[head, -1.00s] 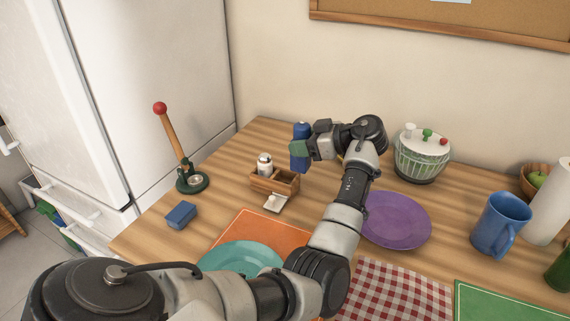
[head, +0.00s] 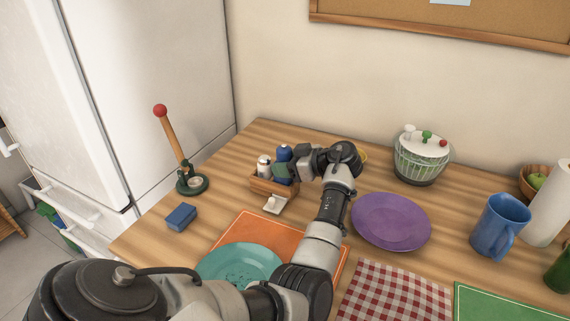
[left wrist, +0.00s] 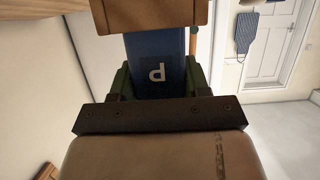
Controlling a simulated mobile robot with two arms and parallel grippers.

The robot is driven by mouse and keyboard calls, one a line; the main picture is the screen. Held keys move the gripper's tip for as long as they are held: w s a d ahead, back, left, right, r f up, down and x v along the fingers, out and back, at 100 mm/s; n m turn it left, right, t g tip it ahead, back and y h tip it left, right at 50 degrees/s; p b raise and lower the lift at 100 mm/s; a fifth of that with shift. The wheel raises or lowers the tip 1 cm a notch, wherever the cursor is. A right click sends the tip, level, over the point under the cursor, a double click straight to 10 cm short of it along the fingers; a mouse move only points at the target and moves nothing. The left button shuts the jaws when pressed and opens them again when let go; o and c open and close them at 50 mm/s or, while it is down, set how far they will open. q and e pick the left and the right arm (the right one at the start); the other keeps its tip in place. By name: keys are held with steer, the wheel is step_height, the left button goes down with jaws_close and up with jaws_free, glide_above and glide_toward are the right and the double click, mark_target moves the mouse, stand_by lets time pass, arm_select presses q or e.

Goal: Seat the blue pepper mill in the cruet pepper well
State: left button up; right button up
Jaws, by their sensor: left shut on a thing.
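The blue pepper mill (head: 284,152) stands upright at the right part of the wooden cruet (head: 266,187). My left gripper (head: 283,171) is shut around it. In the left wrist view the mill (left wrist: 153,72) bears an inverted white P and sits between my fingers (left wrist: 156,82). A wooden piece, apparently the cruet (left wrist: 150,14), covers the mill's lower end, so I cannot tell whether it rests on the well floor. The white salt shaker (head: 264,166) stands in the cruet's left part. My right gripper is not in view.
A small white piece (head: 275,204) is at the cruet's front. A lever tool with a red knob (head: 160,110) and a blue box (head: 181,216) stand to the left. A purple plate (head: 391,221) lies right of my arm, and a teal plate (head: 238,262) in front.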

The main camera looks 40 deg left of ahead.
arm_select(q)
steer(key=o, duration=1)
steer(key=shift+o, duration=0.2)
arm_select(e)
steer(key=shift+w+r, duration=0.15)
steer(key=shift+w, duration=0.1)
arm_select(q)
steer(key=shift+w+d+r, duration=0.15)
steer(key=shift+d, duration=0.25)
steer(key=v, duration=1.1)
steer(key=shift+b, duration=0.45)
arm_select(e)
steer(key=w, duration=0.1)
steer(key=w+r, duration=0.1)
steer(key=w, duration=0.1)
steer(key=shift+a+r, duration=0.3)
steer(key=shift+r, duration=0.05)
arm_select(q)
steer(key=shift+d, duration=0.1)
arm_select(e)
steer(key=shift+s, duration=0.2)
